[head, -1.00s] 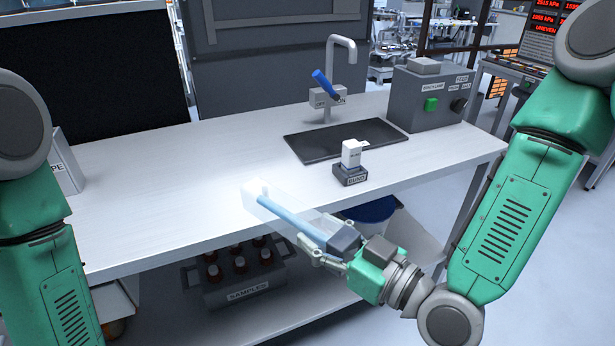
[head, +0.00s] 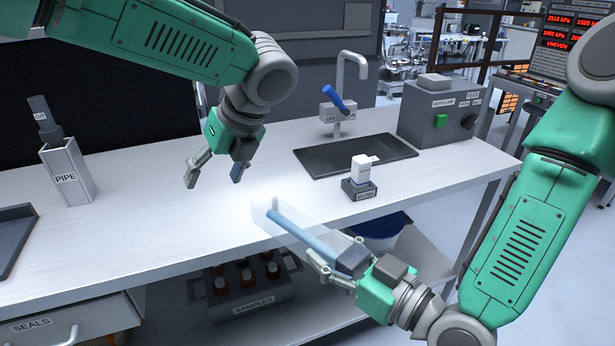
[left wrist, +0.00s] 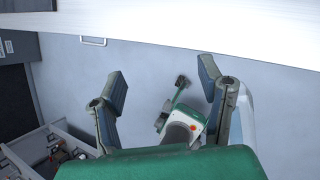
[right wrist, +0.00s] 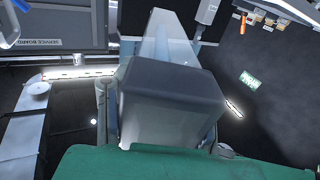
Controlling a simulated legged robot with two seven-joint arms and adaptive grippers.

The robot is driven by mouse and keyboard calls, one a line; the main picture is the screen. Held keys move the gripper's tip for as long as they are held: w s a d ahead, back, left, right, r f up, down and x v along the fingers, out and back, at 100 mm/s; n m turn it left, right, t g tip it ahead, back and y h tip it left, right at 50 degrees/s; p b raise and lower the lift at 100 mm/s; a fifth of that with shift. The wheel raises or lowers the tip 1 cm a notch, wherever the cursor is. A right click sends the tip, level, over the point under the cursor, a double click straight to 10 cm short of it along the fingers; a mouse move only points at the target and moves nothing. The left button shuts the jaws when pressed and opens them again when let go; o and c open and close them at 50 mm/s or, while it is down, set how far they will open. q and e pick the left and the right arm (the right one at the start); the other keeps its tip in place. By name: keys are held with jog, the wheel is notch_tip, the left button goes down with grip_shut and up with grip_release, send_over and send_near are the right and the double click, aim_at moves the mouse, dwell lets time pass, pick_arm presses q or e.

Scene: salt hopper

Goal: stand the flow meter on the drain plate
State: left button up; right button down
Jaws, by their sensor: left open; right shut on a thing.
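The flow meter (head: 300,231) is a long clear block with a blue tube inside and a dark grey end. My right gripper (head: 341,266) is shut on its grey end and holds it tilted, near the table's front edge. Its grey end (right wrist: 170,100) fills the middle of the right wrist view. The drain plate (head: 355,153) is a dark flat slab under the tap, bare on top, further back than the flow meter. My left gripper (head: 214,176) is open and empty above the table, left of the flow meter; its spread fingers show in the left wrist view (left wrist: 163,78).
A small white piece in a dark holder (head: 359,189) stands in front of the drain plate. A grey control box (head: 440,115) is at the right, the tap (head: 340,100) behind. A PIPE holder (head: 67,172) and dark tray (head: 14,238) are at the left. The table's middle left is clear.

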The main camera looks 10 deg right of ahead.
aim_at(309, 237)
pick_arm(q)
jog(key=s+d+r+h, duration=0.1)
jog(key=s+d, duration=0.1)
jog(key=d, duration=0.3)
jog(key=s+d+r+n+g+h, duration=0.1)
jog(key=s+d+h, duration=0.1)
jog(key=d, duration=0.2)
jog(key=s+d+r+g+h, duration=0.1)
jog(key=s+d+h, duration=0.1)
jog(key=d, duration=0.3)
jog(key=shift+s+d, duration=0.3)
jog(key=shift+s, duration=0.3)
jog(key=shift+s+d+f+h, duration=0.1)
jog(key=shift+s+d+h, duration=0.05)
jog(key=shift+d+h, duration=0.15)
notch_tip(309, 237, down, 12)
jog(key=shift+r, duration=0.15)
grip_shut()
jog(key=shift+r, duration=0.1)
pick_arm(e)
jog(key=c, duration=0.9)
grip_release()
jog(key=shift+s+a, duration=0.1)
jog(key=shift+r, duration=0.1)
